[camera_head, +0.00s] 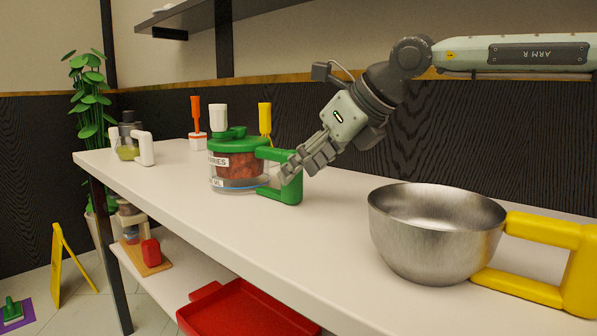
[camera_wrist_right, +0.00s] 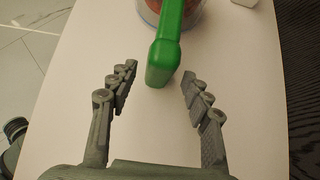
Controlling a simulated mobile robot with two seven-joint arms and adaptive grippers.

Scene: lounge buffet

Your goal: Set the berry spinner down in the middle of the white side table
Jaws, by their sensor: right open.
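The berry spinner (camera_head: 238,165) is a clear tub of red contents with a green lid, a white knob on top and a green side handle (camera_head: 287,178). It stands upright on the long white table (camera_head: 340,225). My right gripper (camera_head: 292,170) is open at the handle. In the right wrist view the green handle (camera_wrist_right: 168,50) reaches between the spread fingertips of my right gripper (camera_wrist_right: 158,72), with gaps on both sides. The tub shows only partly there, at the top edge. My left gripper is not in view.
A steel bowl (camera_head: 430,235) with a yellow handle stands at the front right. A white-handled jug (camera_head: 130,145) and orange (camera_head: 197,122) and yellow-handled (camera_head: 265,120) tools stand farther back. A red tray (camera_head: 245,310) lies on the lower shelf. The table between spinner and bowl is clear.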

